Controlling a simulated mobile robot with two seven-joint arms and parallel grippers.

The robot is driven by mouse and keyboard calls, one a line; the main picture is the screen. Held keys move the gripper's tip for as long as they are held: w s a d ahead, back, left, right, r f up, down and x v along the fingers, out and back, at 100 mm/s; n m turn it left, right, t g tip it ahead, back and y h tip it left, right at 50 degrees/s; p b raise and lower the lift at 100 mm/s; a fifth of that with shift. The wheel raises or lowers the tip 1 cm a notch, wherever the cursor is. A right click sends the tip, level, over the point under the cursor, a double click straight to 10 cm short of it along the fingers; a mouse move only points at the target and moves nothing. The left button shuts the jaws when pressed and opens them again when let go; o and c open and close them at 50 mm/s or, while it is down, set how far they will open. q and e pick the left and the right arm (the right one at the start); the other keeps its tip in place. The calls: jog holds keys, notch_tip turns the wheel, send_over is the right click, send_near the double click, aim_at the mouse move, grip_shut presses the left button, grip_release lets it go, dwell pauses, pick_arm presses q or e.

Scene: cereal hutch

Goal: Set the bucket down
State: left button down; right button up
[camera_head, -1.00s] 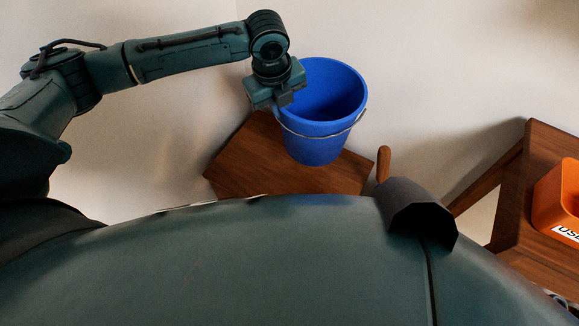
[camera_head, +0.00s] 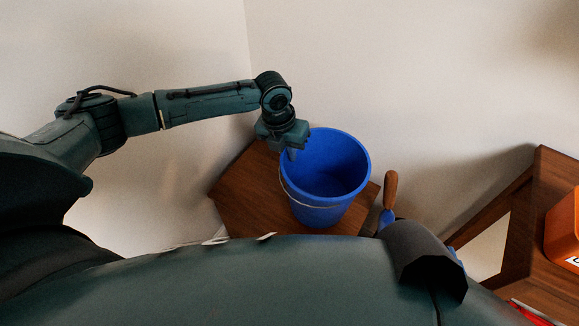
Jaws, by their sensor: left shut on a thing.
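A blue bucket (camera_head: 322,195) with a thin wire handle is upright over a small wooden table (camera_head: 245,195), mouth towards me. I cannot tell whether its base touches the tabletop. My left gripper (camera_head: 289,151) is shut on the bucket's rim at its left far side; the bucket wall and the wrist partly hide the fingertips. The bucket looks empty inside. My right gripper is not in view.
A wooden-handled tool (camera_head: 390,191) with a blue part stands right of the bucket. A dark grey piece (camera_head: 428,255) hides its lower part. At right, a wooden stand (camera_head: 555,180) holds an orange container (camera_head: 565,230). Pale walls close in behind the table.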

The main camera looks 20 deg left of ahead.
pick_arm(q)
jog(key=shift+f, duration=0.7)
notch_tip(320, 180, down, 3)
jog(key=shift+r+b, duration=0.1)
jog(key=shift+b, duration=0.3)
jog(key=c, duration=1.6)
grip_release()
